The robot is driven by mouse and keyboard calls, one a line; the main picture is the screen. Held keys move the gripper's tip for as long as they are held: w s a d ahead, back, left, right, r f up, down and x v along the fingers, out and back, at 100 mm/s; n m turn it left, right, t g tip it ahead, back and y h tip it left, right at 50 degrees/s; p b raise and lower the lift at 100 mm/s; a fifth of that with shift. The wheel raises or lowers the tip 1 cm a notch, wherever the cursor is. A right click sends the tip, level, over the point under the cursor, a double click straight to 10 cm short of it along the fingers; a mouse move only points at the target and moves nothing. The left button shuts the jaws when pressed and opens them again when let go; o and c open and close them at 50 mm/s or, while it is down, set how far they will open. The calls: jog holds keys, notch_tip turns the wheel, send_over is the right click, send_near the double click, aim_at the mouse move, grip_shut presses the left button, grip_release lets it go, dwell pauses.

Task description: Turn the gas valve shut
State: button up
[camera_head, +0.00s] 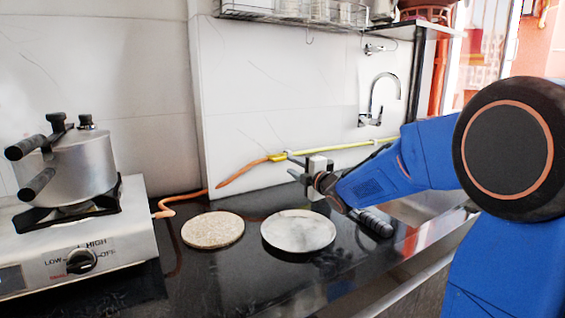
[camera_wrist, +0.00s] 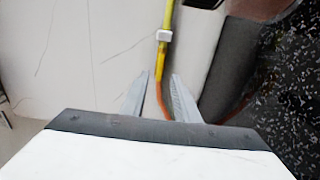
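The gas valve (camera_head: 277,157) is a small yellow fitting on the wall, between an orange hose (camera_head: 240,173) on its left and a yellow pipe (camera_head: 340,147) on its right. A small white block (camera_wrist: 164,35) sits on the yellow line in the wrist view. My gripper (camera_head: 291,167) is in front of the wall, just right of and slightly below the valve. In the wrist view my gripper (camera_wrist: 162,75) is open, with a gap between the fingertips. The yellow fitting and orange hose appear between the fingers there; contact cannot be told. Nothing is held.
A steel stove (camera_head: 120,243) with a pot (camera_head: 80,168) and a black knob (camera_head: 81,261) stands at left. Two round plates, one speckled (camera_head: 213,230) and one grey (camera_head: 298,231), lie on the black counter (camera_head: 220,285).

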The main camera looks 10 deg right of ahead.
aim_at(281, 160)
jog(key=x, duration=0.7)
jog(key=shift+w, duration=0.1)
grip_shut()
